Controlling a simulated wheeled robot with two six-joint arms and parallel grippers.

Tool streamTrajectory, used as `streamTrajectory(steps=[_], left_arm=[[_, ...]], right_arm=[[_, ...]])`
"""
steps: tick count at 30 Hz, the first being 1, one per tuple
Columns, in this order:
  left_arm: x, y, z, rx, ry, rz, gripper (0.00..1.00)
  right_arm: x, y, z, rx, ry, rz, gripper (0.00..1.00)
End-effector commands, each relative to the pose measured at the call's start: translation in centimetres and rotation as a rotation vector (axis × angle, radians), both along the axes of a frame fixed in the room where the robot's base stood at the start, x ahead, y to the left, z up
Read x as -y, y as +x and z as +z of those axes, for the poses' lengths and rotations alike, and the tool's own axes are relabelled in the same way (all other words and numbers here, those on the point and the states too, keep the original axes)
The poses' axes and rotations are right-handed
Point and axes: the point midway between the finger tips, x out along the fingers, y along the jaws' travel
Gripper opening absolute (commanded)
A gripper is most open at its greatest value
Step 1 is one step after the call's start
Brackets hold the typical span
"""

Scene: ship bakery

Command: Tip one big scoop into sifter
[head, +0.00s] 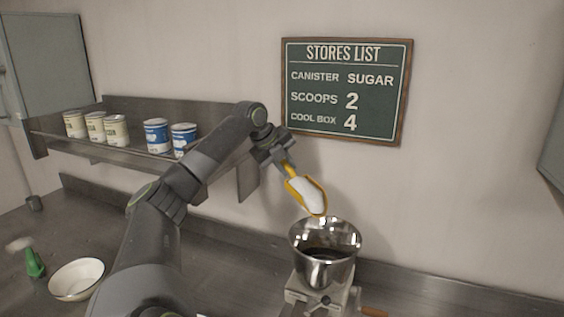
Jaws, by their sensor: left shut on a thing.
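My left gripper (281,160) is shut on the handle of a yellow scoop (295,183). The scoop holds white powder (309,194) and slants down to the right. Its lip is above the back left of a shiny metal bowl-shaped hopper, which looks like the sifter (344,262). The scoop and the hopper appear apart. The inside of the hopper looks dark, and I see no white powder in it. The hopper sits on a metal base with a wooden handle (373,312) at its lower right. My right gripper is out of view.
A wall shelf (100,150) holds several cream and blue canisters (157,136). A white bowl (77,296) and a small green-handled tool (34,263) are on the counter at left. A stores list board (346,135) reads sugar, scoops 2, cool box 4. The counter right of the hopper looks clear.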

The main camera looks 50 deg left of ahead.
Motion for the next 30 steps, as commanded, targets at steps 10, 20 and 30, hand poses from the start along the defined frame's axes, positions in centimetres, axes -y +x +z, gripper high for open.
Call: streamTrajectory(steps=[10, 20, 30], left_arm=[[1.9, -0.2, 1.6, 0.018, 0.134, -0.004, 0.0], [3.6, -0.4, 3.1, 0.034, 0.264, -0.003, 0.0], [5.4, -0.6, 4.5, 0.052, 0.397, -0.003, 0.0]], right_arm=[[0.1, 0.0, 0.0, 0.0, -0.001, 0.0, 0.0], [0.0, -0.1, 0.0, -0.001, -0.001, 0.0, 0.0], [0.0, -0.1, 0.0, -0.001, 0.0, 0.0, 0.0]])
